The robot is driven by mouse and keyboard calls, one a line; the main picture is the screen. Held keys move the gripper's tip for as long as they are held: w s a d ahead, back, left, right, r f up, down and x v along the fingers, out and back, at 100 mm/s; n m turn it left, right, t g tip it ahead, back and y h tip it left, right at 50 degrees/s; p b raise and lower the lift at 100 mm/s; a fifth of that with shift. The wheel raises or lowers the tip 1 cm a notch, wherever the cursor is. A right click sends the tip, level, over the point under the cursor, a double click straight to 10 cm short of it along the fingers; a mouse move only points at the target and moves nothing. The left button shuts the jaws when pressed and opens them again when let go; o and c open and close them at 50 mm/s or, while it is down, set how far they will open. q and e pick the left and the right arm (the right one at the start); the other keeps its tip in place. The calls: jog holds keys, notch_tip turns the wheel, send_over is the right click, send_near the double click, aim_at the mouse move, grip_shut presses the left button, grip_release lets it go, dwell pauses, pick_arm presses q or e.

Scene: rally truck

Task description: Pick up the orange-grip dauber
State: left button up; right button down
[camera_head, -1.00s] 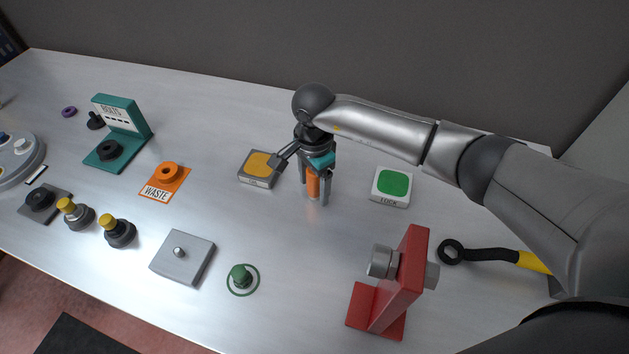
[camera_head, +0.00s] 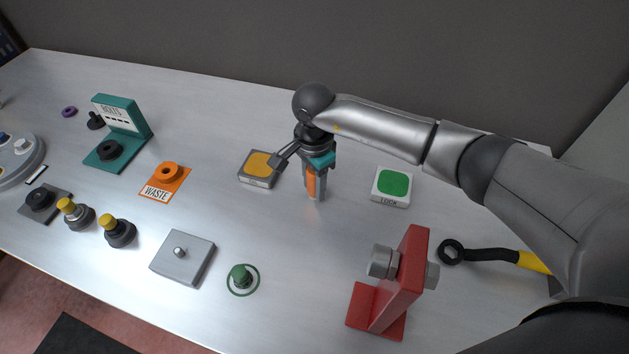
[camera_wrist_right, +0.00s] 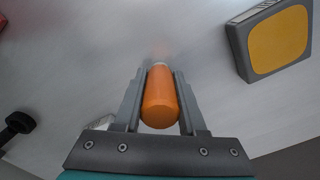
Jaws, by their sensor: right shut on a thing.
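The orange-grip dauber (camera_head: 311,184) stands upright on the bench between the yellow pad and the green pad. In the right wrist view its orange grip (camera_wrist_right: 160,100) lies between the two fingers, with a pale end at the far tip. My right gripper (camera_head: 316,190) points down from above and is shut on the dauber; its fingers hide part of the grip. The gripper also shows in the right wrist view (camera_wrist_right: 160,88). My left gripper is not in view.
The yellow pad (camera_head: 259,165) is close at left and the green LOCK pad (camera_head: 393,184) at right. A red stand with a bolt (camera_head: 402,280) and a yellow-handled wrench (camera_head: 490,255) are nearer right. An orange WASTE mat (camera_head: 165,186) and a grey plate (camera_head: 183,258) lie left.

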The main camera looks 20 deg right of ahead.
jog(key=shift+r, duration=0.1)
notch_tip(320, 180, up, 20)
jog(key=shift+p, duration=0.4)
dwell(2.1)
